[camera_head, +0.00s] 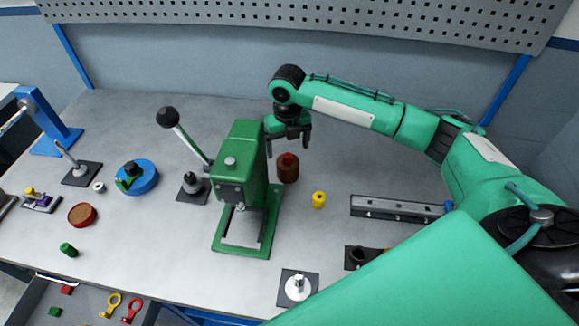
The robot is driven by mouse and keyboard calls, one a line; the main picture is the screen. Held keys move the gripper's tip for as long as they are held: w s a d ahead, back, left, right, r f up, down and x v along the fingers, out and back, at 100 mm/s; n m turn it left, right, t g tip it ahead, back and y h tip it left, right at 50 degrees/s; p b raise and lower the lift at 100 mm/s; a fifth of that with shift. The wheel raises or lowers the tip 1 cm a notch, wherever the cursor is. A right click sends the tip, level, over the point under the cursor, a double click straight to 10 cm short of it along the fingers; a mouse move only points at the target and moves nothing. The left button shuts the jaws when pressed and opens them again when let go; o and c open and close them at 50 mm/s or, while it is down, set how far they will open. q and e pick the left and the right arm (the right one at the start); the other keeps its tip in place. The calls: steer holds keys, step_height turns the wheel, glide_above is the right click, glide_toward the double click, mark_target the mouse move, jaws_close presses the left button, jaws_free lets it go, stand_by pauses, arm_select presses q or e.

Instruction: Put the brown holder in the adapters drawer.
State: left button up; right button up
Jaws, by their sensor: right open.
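The brown holder (288,174) is a short upright brown cylinder with a red top, standing on the table behind and right of the green press. My right gripper (288,144) hangs just above and behind it, pointing down, with its fingers spread and nothing between them. Whether the fingertips reach around the holder's top is hard to tell. An open drawer (85,300) shows at the lower left, holding small red and green blocks and yellow and red ring-ended pieces. No label on it is readable. My left gripper is not in view.
The green press (240,185) with its black-knobbed lever stands left of the holder. A yellow spool (319,200) and a grey rail (398,208) lie to the right. A blue disc (137,180) and a reddish-brown disc (82,215) are at left. My right arm covers the front right.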

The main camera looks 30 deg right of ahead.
mark_target(288, 155)
step_height(288, 155, down, 4)
steer(key=shift+f+p, duration=0.1)
steer(key=shift+p, duration=0.25)
steer(key=shift+f, duration=0.25)
step_height(288, 155, down, 4)
steer(key=shift+w+f+p, duration=0.1)
steer(key=shift+f+p, duration=0.05)
steer(key=shift+p, duration=1.1)
steer(key=shift+f, duration=0.2)
steer(key=c, duration=1.2)
steer(key=shift+r, duration=0.1)
